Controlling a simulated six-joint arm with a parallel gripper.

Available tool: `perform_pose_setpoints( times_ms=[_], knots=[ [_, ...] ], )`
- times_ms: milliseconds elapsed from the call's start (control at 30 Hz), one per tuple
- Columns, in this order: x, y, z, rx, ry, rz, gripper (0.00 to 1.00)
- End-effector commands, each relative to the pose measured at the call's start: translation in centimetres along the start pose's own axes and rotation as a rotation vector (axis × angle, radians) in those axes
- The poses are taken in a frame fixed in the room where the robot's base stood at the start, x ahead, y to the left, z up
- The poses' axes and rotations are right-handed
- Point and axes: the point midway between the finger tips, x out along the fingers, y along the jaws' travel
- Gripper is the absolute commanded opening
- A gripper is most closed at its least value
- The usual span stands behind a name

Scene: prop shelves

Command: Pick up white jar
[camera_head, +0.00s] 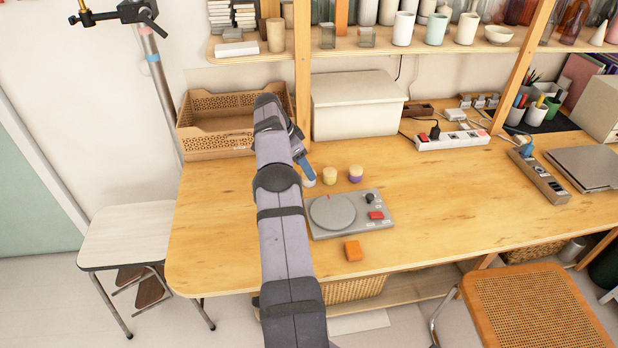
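My gripper (304,164) is at the far end of my arm, low over the wooden table. Its fingers are small and partly hidden by my arm, so their opening cannot be made out. A small whitish jar (309,181) shows right at the fingertips, mostly covered by them. I cannot tell whether the fingers touch it. Just to its right stands a small jar with a cream top (329,174). Further right is a small jar with a yellow top and purple lower part (355,173).
A grey turntable device (380,226) and an orange block (353,250) lie nearer the front edge. A perforated tan crate (217,140) and a white lidded box (357,117) stand behind. Power strips (452,140) lie to the right. The table's left part is clear.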

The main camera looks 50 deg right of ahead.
Motion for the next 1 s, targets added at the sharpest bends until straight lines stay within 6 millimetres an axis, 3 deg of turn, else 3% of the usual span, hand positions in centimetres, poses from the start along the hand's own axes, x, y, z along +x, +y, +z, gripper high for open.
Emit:
perform_pose_setpoints(
  times_ms=[167, 600, 967, 1000],
  knots=[
    [0.3, 0.0, 0.0, -0.001, 0.0, 0.001, 0.57],
    [4.8, 0.2, -0.2, -0.002, -0.001, 0.0, 0.57],
    [5.2, 0.2, -0.2, -0.002, 0.0, -0.001, 0.57],
    [5.2, 0.2, -0.2, -0.002, 0.0, -0.001, 0.48]
  ],
)
